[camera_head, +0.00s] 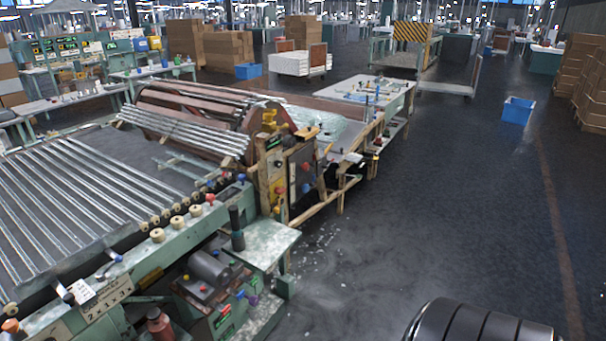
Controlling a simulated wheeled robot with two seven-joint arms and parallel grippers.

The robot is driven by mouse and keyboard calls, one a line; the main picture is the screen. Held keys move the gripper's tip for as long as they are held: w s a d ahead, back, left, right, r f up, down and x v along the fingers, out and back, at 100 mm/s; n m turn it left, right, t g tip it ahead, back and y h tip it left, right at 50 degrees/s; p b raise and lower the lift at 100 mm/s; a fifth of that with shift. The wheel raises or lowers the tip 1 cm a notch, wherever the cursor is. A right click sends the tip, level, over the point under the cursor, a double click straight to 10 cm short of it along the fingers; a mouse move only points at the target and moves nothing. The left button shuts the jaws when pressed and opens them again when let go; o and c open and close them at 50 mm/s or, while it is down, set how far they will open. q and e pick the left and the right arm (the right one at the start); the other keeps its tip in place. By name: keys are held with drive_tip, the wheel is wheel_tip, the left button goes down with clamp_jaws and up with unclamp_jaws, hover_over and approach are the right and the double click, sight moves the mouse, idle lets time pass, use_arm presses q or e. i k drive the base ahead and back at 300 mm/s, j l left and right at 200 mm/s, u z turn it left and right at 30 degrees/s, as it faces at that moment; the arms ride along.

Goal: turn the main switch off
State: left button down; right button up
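No part is clearly readable as the main switch at this size. An upright control cabinet (272,172) with yellow, red and dark knobs stands at the right end of the glass-tube machine (95,165). A green lower housing (228,318) at the bottom carries small red, green, blue and purple parts, too small to read. A row of round cream knobs (158,235) runs along the machine's front edge. Neither of my grippers shows in the view.
A small green side table (265,248) juts out from the machine's front. A white-topped table (365,88) stands behind it. Dark open floor (450,190) lies to the right, with white debris near the machine. A blue bin (517,110) and cardboard stacks (590,85) stand farther off.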

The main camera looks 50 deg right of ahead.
sight(278, 191)
drive_tip(key=z, duration=1.4)
drive_tip(key=i+l+z, duration=0.5)
drive_tip(key=i, duration=0.45)
drive_tip(key=i+l+z, duration=0.3)
drive_tip(key=i, duration=0.25)
drive_tip(key=i+z, duration=0.25)
drive_tip(key=i, duration=0.25)
